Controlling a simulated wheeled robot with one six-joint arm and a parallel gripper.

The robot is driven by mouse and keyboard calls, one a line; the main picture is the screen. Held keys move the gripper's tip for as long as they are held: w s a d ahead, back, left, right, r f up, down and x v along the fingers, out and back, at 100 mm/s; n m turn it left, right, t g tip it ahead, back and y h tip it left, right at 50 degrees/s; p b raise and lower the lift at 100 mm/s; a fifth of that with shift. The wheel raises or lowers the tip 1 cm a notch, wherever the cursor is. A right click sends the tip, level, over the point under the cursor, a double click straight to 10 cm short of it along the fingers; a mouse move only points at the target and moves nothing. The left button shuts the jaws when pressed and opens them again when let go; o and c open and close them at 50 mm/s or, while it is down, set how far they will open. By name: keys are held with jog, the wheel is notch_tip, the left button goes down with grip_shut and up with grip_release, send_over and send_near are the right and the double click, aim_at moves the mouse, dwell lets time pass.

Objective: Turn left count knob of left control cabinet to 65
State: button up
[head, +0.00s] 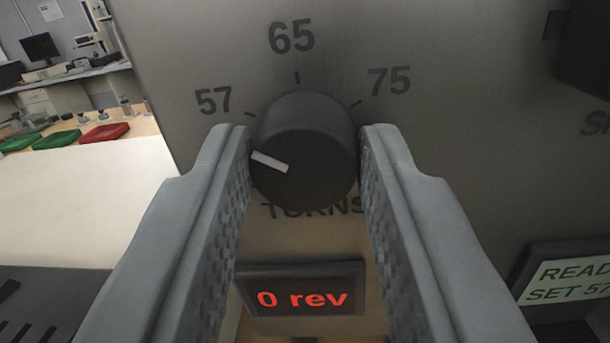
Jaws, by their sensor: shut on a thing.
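The black round count knob (315,145) sits on the grey cabinet face, with marks 57, 65 and 75 around its upper side. Its white pointer line (269,161) points left and slightly up, toward the 57 side and a little below that mark. My gripper (306,150) has one finger on each side of the knob and is shut on it. The label "TURNS" under the knob is partly covered by the knob and the right finger. A display (303,299) below reads "0 rev" in red.
At the right edge a pale green screen (570,280) reads "READ" and "SET 57", cut off by the frame. A dark part (585,45) juts out at upper right. At left are a white surface (80,200) and red and green trays (103,134).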

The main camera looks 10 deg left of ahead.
jog(key=m, duration=0.6)
jog(key=shift+f+h, duration=0.15)
jog(key=shift+h, duration=0.15)
jog(key=m, duration=0.6)
jog(key=shift+h, duration=0.3)
jog(key=o, duration=1)
jog(key=shift+c, duration=0.2)
jog(key=s+f, duration=0.1)
jog(key=s, duration=1.6)
jog(key=shift+s+a+f, duration=0.15)
jog(key=shift+a, duration=0.3)
